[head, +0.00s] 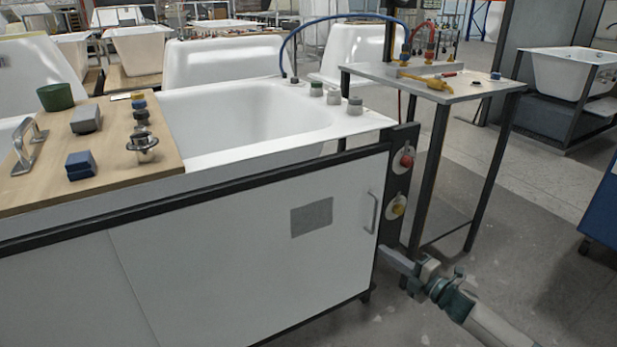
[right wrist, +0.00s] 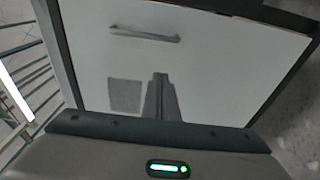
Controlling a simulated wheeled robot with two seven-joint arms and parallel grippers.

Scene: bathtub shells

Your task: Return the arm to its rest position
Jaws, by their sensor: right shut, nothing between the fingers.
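My right gripper (head: 391,257) is in the lower right of the head view, close to the right end of the white cabinet front (head: 250,265) under the bathtub (head: 240,115). Its fingers are shut with nothing between them. In the right wrist view the shut fingers (right wrist: 160,82) show against the white panel (right wrist: 210,55), beside a grey square patch (right wrist: 125,96) and below the handle (right wrist: 145,35). I cannot tell whether they touch the panel. My left gripper is not in view.
A red button (head: 406,161) and a yellow one (head: 397,206) sit on the post above the right gripper. A small metal table (head: 440,85) stands behind it. A wooden board (head: 105,180) with loose parts lies across the tub.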

